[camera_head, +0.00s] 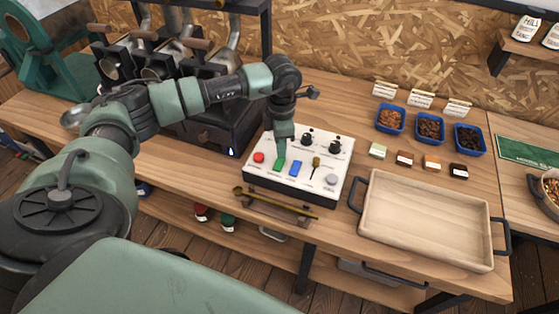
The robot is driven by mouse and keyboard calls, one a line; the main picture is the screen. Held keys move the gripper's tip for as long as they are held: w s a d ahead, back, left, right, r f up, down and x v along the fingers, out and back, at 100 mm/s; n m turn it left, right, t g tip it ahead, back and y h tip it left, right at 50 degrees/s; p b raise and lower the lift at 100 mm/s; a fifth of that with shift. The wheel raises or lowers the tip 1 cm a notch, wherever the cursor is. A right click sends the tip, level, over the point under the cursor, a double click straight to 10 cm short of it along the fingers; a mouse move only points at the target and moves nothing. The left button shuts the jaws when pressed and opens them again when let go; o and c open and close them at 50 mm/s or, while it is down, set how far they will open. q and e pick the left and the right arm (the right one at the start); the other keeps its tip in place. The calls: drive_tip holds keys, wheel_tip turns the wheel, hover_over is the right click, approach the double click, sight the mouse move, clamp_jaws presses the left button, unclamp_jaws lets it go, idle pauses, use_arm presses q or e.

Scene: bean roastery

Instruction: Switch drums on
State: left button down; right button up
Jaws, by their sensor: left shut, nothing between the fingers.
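The white control panel (272,184) sits on the wooden counter. On its top are a red button (259,157), a green switch (279,164), a blue switch (296,168), a brass-tipped lever (316,163), a grey knob (331,180) and two black knobs along the back. Its labels are too small to read. The roaster drums (152,68) stand behind to the left, with wooden handles. My left gripper (281,154) is shut and empty, pointing down just over the green switch; I cannot tell whether it touches. My right gripper is out of view.
A brass scoop (275,202) lies along the panel's front. A wooden tray (422,263) with black handles is right of the panel. Blue bins of beans (429,139) and small sample blocks (404,161) are behind the tray. My left arm spans the counter's left part.

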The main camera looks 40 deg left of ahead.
use_arm(q)
drive_tip(key=shift+s+f+b, duration=0.1)
drive_tip(key=shift+f+b, duration=0.75)
drive_tip(key=shift+f, duration=0.2)
idle(0.5)
drive_tip(key=shift+r+p, duration=0.55)
drive_tip(key=shift+r, duration=0.15)
drive_tip(key=shift+r+p, duration=1.6)
drive_tip(key=shift+r, duration=1.25)
